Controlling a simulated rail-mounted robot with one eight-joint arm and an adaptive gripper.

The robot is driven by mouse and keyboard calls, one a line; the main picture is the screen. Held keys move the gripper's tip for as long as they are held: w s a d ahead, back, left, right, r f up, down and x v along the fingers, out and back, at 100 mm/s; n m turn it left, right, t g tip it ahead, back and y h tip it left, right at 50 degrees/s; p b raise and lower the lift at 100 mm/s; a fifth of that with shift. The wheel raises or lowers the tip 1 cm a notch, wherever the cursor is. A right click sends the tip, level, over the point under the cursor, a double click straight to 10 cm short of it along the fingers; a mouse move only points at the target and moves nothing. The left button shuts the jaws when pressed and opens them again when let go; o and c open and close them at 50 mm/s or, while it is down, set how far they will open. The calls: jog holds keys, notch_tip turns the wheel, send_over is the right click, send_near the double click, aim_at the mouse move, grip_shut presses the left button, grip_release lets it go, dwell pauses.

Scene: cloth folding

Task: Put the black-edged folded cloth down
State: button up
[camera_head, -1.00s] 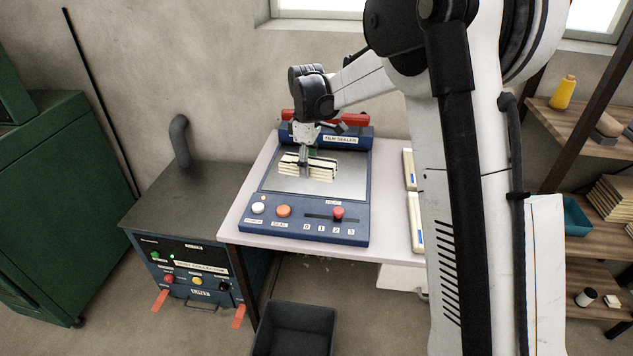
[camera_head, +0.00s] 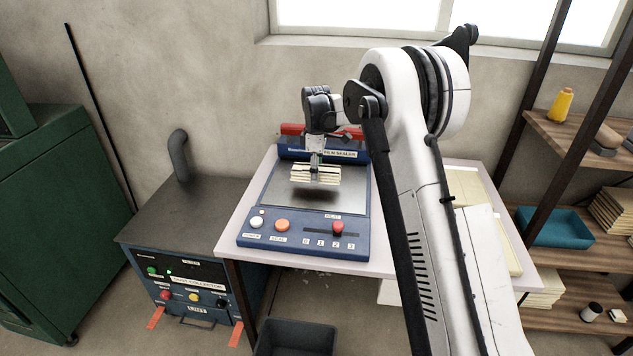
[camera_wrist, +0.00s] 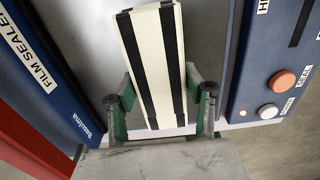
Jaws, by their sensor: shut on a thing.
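The folded cloth (camera_head: 315,174) is cream with black edge bands. It hangs in my gripper (camera_head: 316,163) above the grey plate of the blue film sealer (camera_head: 302,237), and a dark shadow lies on the plate below it. In the wrist view the cloth (camera_wrist: 150,60) shows as a long cream strip with black bands, between the green fingers of my gripper (camera_wrist: 160,112). My gripper is shut on it.
Cream folded pieces (camera_head: 480,194) lie on the table right of the sealer, partly behind my arm. A dark bin (camera_head: 294,338) stands on the floor in front. A lint collector (camera_head: 190,290) stands left. Shelves with a teal tray (camera_head: 556,227) are at right.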

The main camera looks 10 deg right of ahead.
aim_at(316, 188)
jog(key=shift+f, duration=2)
jog(key=shift+f, duration=0.15)
jog(key=o, duration=1.3)
